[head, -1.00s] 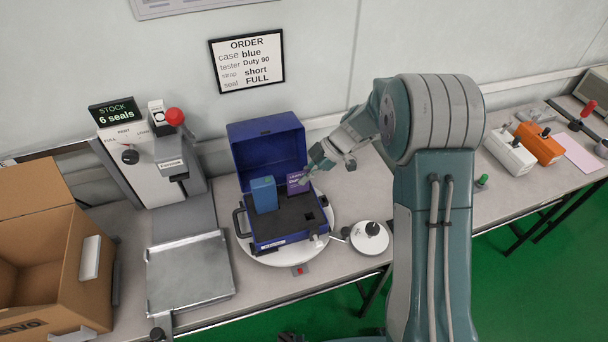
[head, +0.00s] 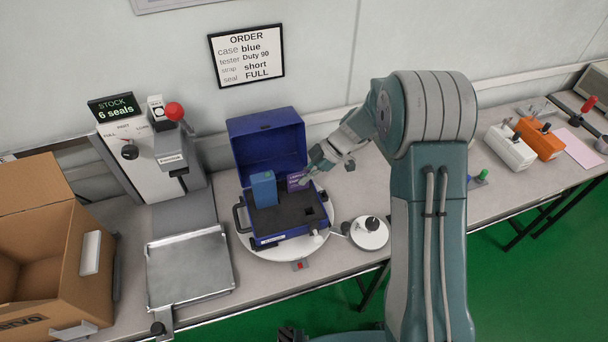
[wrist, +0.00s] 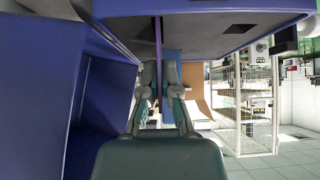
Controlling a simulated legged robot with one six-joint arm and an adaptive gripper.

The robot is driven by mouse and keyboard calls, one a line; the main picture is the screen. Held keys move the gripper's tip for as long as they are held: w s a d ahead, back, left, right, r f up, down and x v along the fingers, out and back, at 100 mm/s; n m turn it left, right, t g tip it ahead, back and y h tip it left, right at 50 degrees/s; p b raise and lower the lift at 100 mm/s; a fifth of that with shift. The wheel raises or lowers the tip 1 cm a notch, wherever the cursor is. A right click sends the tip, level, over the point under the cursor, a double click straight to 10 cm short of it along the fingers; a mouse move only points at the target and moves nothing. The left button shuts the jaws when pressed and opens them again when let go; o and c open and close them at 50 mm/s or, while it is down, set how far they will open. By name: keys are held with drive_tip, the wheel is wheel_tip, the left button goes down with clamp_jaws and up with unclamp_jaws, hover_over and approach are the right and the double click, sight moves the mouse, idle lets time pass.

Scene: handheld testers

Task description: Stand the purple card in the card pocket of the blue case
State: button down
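The blue case (head: 265,132) stands open on a white round turntable, with its lid raised at the back. The purple card (head: 296,183) is upright at the back right of the case's dark insert, beside a blue tester (head: 263,190). My gripper (head: 304,181) reaches in from the right at the card. In the wrist view the card (wrist: 158,38) is edge-on as a thin purple strip between the two fingers of my gripper (wrist: 158,92), which appear shut on it. The card's lower edge and the pocket are hidden, so I cannot tell how deep it sits.
The raised lid (wrist: 100,75) is close to my gripper in the wrist view. A white round dispenser (head: 369,234) is right of the turntable. A seal machine (head: 140,165), a metal tray (head: 190,272) and a cardboard box (head: 45,240) are on the left. White and orange devices (head: 540,142) lie far right.

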drive_tip(key=shift+f, duration=0.9)
drive_tip(key=c, duration=0.7)
unclamp_jaws()
drive_tip(key=v, duration=1.1)
drive_tip(key=shift+w+d+r, duration=0.15)
drive_tip(key=shift+d+r, duration=0.05)
drive_tip(key=shift+d, duration=0.15)
